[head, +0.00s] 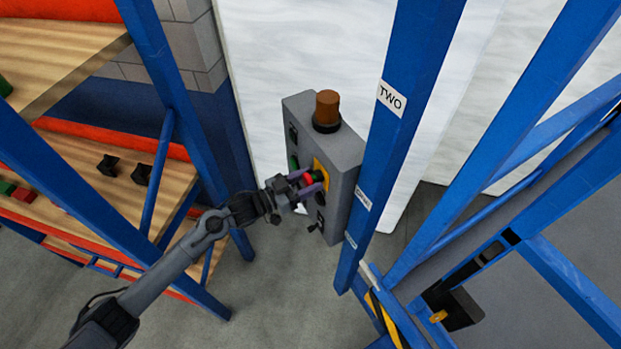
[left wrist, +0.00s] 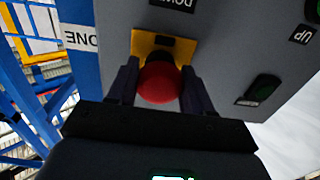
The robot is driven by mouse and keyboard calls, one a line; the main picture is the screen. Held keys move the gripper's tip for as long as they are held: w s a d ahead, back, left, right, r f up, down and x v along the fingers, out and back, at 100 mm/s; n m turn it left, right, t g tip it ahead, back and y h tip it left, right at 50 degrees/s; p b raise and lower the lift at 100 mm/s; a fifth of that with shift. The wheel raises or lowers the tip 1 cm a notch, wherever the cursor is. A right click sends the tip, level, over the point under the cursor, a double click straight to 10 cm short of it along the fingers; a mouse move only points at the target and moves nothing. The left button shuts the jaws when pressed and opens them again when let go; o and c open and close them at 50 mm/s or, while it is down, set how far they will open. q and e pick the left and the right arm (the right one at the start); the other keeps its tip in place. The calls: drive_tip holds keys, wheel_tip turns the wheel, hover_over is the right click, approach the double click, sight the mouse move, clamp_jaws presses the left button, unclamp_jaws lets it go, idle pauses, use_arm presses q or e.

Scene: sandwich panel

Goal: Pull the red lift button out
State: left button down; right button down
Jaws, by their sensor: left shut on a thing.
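The red lift button (head: 306,179) sits on a yellow plate (head: 321,170) on the front of a grey control box (head: 345,150). In the left wrist view the red button (left wrist: 159,83) shows as a round red head in front of the yellow plate (left wrist: 146,44). My left gripper (head: 312,186) is at the button, with one finger on each side of it. In the left wrist view my left gripper (left wrist: 158,85) is shut on the button's head. The fingers hide part of the button in the head view. My right gripper is not in view.
An orange-brown beacon (head: 327,108) stands on top of the box. A blue post (head: 398,120) with labels rises right beside it. Green buttons (left wrist: 264,88) sit on the box face. Wooden shelves (head: 80,185) stand at the left. Grey floor (head: 275,285) lies open below.

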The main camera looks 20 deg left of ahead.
use_arm(q)
drive_tip(key=c, duration=0.8)
unclamp_jaws()
drive_tip(key=shift+o, duration=1.4)
drive_tip(key=shift+s+a, duration=0.2)
drive_tip(key=shift+w, duration=0.1)
drive_tip(key=b+v, duration=0.2)
drive_tip(key=v, duration=0.8)
drive_tip(key=shift+s+a, duration=0.2)
drive_tip(key=shift+s, duration=0.15)
